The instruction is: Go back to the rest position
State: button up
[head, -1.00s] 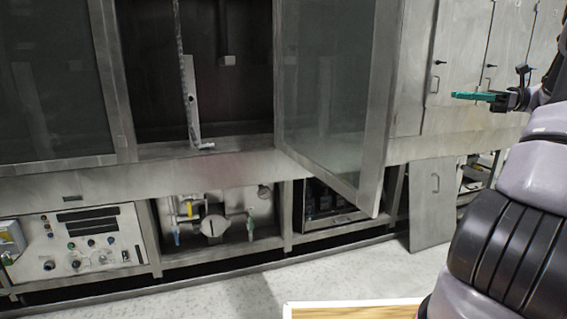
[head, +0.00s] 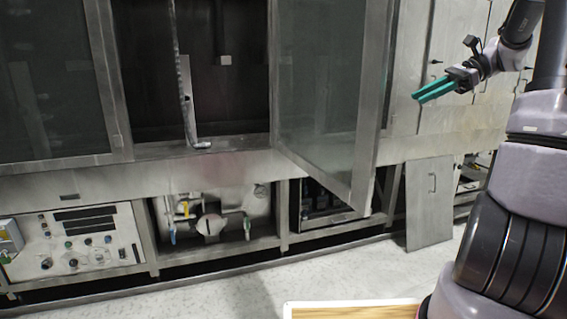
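My gripper (head: 415,98) has green fingers and is at the upper right of the head view. It points left and slightly down, in front of the closed steel panels and to the right of the open glass door (head: 318,95). Nothing shows in or between the fingers. The two fingers are close together and seen at an angle, so whether they are parted or touching is unclear. My arm rises along the right edge.
The tunnel washer's glass door stands swung out over the floor. Beneath are a control panel (head: 72,242) and a bay with valves (head: 212,218). A grey panel (head: 430,205) leans at the right. A wooden-topped surface (head: 350,312) is at the bottom. The pale floor is clear.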

jog(key=s+a+n+t+h, duration=0.3)
jog(key=s+a+n+h, duration=0.2)
jog(key=s, duration=0.4)
jog(key=s+a+n+t+h, duration=0.3)
jog(key=s+a+n+h, duration=0.2)
jog(key=s, duration=0.4)
jog(key=shift+s+a+f+n+t, duration=0.2)
jog(key=shift+a+n+t, duration=0.1)
jog(key=shift+a+n, duration=0.6)
